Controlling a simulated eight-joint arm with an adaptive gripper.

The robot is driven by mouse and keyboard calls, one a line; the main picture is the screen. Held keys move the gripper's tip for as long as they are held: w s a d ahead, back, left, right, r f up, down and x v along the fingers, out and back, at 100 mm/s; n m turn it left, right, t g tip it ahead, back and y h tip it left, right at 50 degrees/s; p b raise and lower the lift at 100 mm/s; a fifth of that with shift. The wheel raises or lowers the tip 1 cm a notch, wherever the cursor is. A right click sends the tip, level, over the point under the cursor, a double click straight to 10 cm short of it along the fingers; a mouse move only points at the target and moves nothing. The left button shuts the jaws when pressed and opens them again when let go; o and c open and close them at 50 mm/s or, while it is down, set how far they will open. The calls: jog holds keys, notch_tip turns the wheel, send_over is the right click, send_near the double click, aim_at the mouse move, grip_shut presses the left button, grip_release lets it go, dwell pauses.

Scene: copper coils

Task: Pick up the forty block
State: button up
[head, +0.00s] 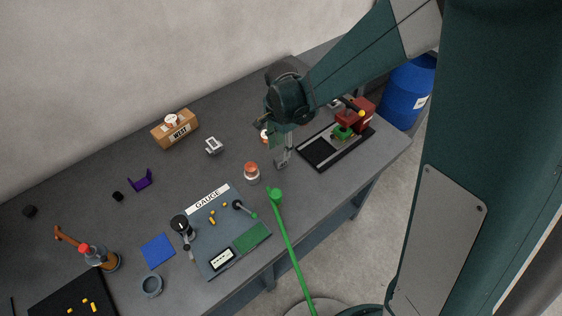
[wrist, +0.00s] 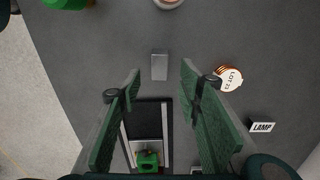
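A small plain grey block (wrist: 159,67) lies on the table in the wrist view, just beyond and between my fingertips. I see no marking on it that names it as the forty block. In the head view a grey block (head: 280,163) shows below my gripper (head: 284,147), partly hard to separate from it. My gripper (wrist: 160,84) is open, its two green pads wide apart with nothing between them. It points down at the table. Another grey block with a white face (head: 213,146) stands farther left in the head view.
A black tray (head: 348,157) with a red and green device (head: 343,131) is right of my gripper. A coil tagged LOT 23 (wrist: 229,79) and a LAMP label (wrist: 262,127) are at right in the wrist view.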

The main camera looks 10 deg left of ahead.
aim_at(281, 158)
jog(key=shift+f, duration=0.1)
jog(key=shift+f, duration=1.2)
jog(key=shift+f, duration=0.1)
jog(key=shift+f+b, duration=0.3)
jog(key=shift+f, duration=2.25)
grip_shut()
